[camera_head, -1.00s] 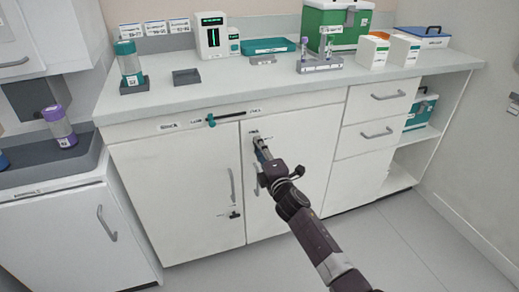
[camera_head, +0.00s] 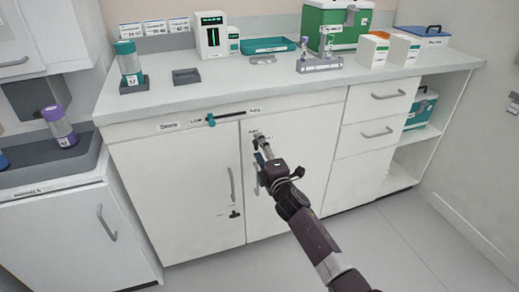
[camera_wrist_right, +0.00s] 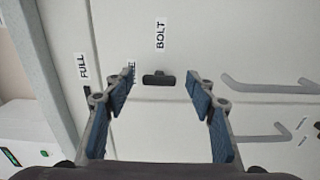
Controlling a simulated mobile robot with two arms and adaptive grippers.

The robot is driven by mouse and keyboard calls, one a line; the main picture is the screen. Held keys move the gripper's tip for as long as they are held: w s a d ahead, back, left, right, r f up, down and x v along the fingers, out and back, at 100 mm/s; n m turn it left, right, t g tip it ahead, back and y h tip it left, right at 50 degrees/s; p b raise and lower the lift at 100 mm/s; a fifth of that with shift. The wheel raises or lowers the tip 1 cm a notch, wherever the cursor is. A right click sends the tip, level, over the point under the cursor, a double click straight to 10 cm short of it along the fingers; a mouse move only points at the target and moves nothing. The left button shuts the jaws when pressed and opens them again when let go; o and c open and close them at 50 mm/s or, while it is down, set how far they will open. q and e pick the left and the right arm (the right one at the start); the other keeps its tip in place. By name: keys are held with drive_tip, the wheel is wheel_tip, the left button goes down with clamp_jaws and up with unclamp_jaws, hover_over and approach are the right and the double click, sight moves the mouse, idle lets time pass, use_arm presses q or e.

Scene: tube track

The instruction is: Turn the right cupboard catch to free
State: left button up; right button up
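The right cupboard door (camera_head: 290,175) is closed in the head view. Its catch, a small dark bar, shows in the right wrist view (camera_wrist_right: 158,79), lying crosswise there, with a BOLT label (camera_wrist_right: 160,33) above it and a partly covered FREE label (camera_wrist_right: 131,72) at its left. Which label the catch is set to, I cannot tell. My right gripper (camera_head: 262,157) is at the upper left of this door. In the wrist view its blue-padded fingers (camera_wrist_right: 157,92) are open, one either side of the catch, with nothing gripped. My left gripper is not in view.
The right door's handle (camera_wrist_right: 265,85) lies to the right in the wrist view. A teal slider (camera_head: 211,120) sits on the rail above the doors. The left door has its own catch (camera_head: 234,214). Drawers (camera_head: 376,112) stand at the right; the floor in front is clear.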

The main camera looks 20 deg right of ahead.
drive_tip(key=shift+s, duration=0.15)
drive_tip(key=s, duration=1.1)
drive_tip(key=shift+s+d, duration=0.2)
drive_tip(key=shift+s, duration=0.2)
